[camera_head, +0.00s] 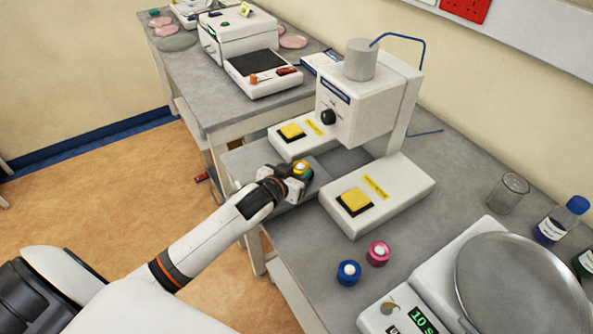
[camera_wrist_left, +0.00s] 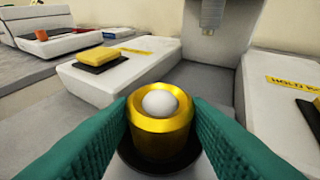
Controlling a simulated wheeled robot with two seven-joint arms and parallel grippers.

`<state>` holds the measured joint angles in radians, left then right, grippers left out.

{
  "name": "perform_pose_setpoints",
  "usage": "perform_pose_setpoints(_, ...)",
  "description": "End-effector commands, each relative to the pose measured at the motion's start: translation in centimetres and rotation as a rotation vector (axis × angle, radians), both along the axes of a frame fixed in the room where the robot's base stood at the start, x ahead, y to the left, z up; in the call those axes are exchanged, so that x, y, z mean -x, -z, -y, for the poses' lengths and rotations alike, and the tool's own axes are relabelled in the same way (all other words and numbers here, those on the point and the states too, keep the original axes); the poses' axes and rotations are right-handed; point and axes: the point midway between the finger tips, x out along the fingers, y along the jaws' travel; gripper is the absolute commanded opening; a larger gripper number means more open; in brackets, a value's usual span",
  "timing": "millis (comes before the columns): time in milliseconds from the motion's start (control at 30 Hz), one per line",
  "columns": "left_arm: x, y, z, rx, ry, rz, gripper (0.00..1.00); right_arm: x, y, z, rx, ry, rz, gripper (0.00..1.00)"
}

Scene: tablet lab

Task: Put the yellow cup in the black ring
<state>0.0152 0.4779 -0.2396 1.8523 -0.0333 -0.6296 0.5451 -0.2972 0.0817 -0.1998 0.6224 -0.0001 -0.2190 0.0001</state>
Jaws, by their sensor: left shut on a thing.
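The yellow cup (camera_head: 302,172) is in my left gripper (camera_head: 299,175), in front of the white press between its two side blocks. In the left wrist view the cup (camera_wrist_left: 161,127) is upright with a white ball in it, and the green fingertips (camera_wrist_left: 161,124) press it from both sides. The black ring (camera_wrist_left: 128,160) shows directly under and around the cup's base. I cannot tell whether the base touches the surface inside it. The cup and gripper hide the ring in the head view. My right gripper is not in view.
The white press (camera_head: 345,115) stands behind the cup, with a yellow button on each block (camera_head: 400,190). A blue cup (camera_head: 348,273) and a pink cup (camera_head: 378,253) stand at the front. A balance (camera_head: 450,285) and a glass beaker (camera_head: 510,193) are to the right.

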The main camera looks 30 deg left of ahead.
Motion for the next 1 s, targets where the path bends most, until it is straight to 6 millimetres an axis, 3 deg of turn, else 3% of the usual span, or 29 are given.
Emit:
perform_pose_setpoints(267,0.0,0.3,0.0,0.001,0.0,0.001,0.17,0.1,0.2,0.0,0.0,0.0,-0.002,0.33)
perform_pose_setpoints(300,0.0,0.2,0.0,0.0,0.0,0.001,0.49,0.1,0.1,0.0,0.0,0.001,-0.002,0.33)
perform_pose_setpoints(400,0.0,0.2,0.0,0.0,0.0,0.0,0.64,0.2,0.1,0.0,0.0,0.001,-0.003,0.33)
perform_pose_setpoints(767,0.2,-0.2,0.0,0.0,0.0,0.0,0.64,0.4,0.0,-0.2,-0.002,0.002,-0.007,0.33)
perform_pose_setpoints(1000,3.8,-1.4,-0.1,0.0,0.001,0.0,0.64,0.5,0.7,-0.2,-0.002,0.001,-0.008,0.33)
